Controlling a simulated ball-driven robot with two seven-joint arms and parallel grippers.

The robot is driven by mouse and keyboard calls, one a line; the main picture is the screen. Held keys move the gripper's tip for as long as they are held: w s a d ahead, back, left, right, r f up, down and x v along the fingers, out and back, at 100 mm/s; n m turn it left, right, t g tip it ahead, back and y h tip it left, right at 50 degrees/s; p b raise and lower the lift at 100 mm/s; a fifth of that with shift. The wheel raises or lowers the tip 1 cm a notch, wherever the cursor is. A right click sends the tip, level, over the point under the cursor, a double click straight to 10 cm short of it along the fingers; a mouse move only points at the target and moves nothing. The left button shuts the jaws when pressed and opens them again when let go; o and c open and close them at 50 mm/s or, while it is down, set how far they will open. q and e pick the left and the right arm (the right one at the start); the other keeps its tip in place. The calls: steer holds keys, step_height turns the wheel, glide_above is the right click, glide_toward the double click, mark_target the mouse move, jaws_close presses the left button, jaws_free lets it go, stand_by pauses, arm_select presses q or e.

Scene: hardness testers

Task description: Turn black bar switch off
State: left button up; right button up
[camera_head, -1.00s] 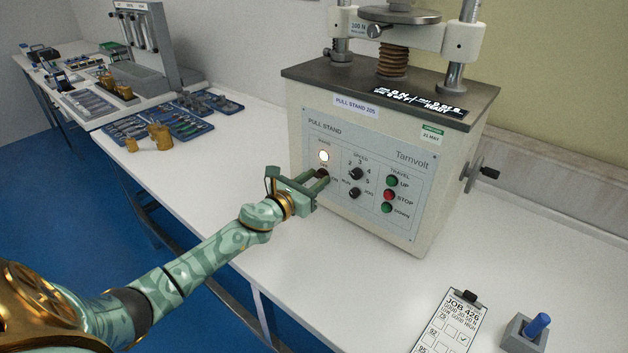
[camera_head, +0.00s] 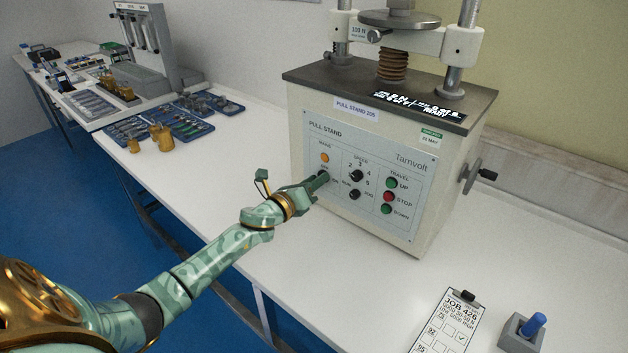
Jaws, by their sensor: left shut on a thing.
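The pull stand (camera_head: 375,240) is a cream machine with a grey front panel and a dark top. The black bar switch (camera_head: 322,175) is at the panel's left, under a small lamp (camera_head: 325,158) that shows dull orange. My left gripper (camera_head: 321,179) is at the switch with its fingertips closed on it, and it hides most of the switch. The bar's exact angle cannot be told. My right gripper is not in view.
Speed and run knobs (camera_head: 356,175) and the travel buttons (camera_head: 389,197) sit to the right on the panel. A clipboard (camera_head: 447,325) and a blue-handled block (camera_head: 524,332) lie at the front right. Blue trays (camera_head: 185,128) and brass weights (camera_head: 160,137) stand left.

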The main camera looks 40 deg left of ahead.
arm_select(q)
steer(key=n+p, duration=0.1)
steer(key=n, duration=0.4)
steer(key=n+p, duration=0.2)
steer(key=n, duration=0.4)
steer(key=shift+a+f, duration=0.1)
steer(key=shift+f, duration=0.1)
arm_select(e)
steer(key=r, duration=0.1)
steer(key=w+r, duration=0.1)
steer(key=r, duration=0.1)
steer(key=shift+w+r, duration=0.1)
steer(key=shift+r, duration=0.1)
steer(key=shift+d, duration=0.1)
arm_select(q)
steer(key=o, duration=1)
steer(key=s+p, duration=0.1)
steer(key=s, duration=0.4)
steer(key=s+a+p, duration=0.1)
steer(key=s, duration=0.5)
steer(key=s+p, duration=0.1)
steer(key=s, duration=0.4)
steer(key=shift+s+a+p, duration=0.15)
steer(key=shift+p, duration=0.15)
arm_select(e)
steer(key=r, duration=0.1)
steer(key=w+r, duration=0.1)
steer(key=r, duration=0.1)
arm_select(q)
steer(key=shift+n, duration=0.3)
